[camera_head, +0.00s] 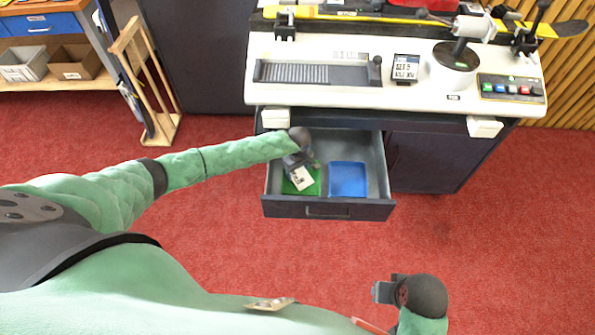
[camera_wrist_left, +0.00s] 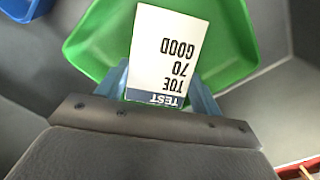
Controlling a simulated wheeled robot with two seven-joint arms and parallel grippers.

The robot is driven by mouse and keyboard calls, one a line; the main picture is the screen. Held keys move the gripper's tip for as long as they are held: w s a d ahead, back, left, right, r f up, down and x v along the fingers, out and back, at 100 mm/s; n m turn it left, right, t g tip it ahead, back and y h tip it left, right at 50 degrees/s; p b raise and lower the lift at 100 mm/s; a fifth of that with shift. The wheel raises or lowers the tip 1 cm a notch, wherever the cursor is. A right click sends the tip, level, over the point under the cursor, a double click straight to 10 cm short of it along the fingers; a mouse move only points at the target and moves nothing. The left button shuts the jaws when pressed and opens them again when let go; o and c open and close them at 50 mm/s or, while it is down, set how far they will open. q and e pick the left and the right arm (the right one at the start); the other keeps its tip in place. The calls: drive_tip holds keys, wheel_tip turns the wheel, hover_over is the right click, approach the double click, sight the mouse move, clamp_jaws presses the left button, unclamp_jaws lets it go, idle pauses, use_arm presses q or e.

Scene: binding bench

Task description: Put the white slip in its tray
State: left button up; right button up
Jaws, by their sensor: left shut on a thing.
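The white slip (camera_head: 302,178) hangs from my left gripper (camera_head: 300,166), over the green tray (camera_head: 314,187) in the open drawer. In the left wrist view the slip (camera_wrist_left: 163,50) reads "TEST TOE 70 GOOD", upside down, with a dark blue band. The left gripper's fingers (camera_wrist_left: 163,92) are shut on its banded end. The green tray (camera_wrist_left: 225,45) lies behind the slip there. I cannot tell whether the slip touches the tray floor. The blue tray (camera_head: 348,178) sits to the right in the same drawer. My right gripper (camera_head: 382,292) is at the lower right, away from the drawer; its jaws are unclear.
The drawer (camera_head: 328,208) is pulled out below the white bench machine (camera_head: 400,90), its walls around both trays. A wooden rack (camera_head: 150,85) stands left of the bench. A shelf with bins (camera_head: 50,65) is at the far left. The red floor in front is clear.

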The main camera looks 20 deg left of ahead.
sight(299, 174)
use_arm(q)
drive_tip(key=shift+s+d, duration=0.25)
drive_tip(key=shift+d, duration=0.1)
drive_tip(key=o, duration=1)
use_arm(e)
drive_tip(key=shift+s+f, duration=0.25)
drive_tip(key=shift+s, duration=0.1)
use_arm(q)
drive_tip(key=shift+r, duration=0.15)
wheel_tip(299, 174, up, 7)
drive_tip(key=shift+f+b, duration=0.2)
drive_tip(key=shift+b, duration=0.6)
drive_tip(key=shift+d+r, duration=0.1)
drive_tip(key=shift+r, duration=0.4)
use_arm(e)
drive_tip(key=a+f, duration=0.1)
drive_tip(key=f, duration=0.1)
drive_tip(key=shift+w+a+f+t+y, duration=0.3)
drive_tip(key=shift+w+a, duration=0.05)
drive_tip(key=shift+a, duration=0.05)
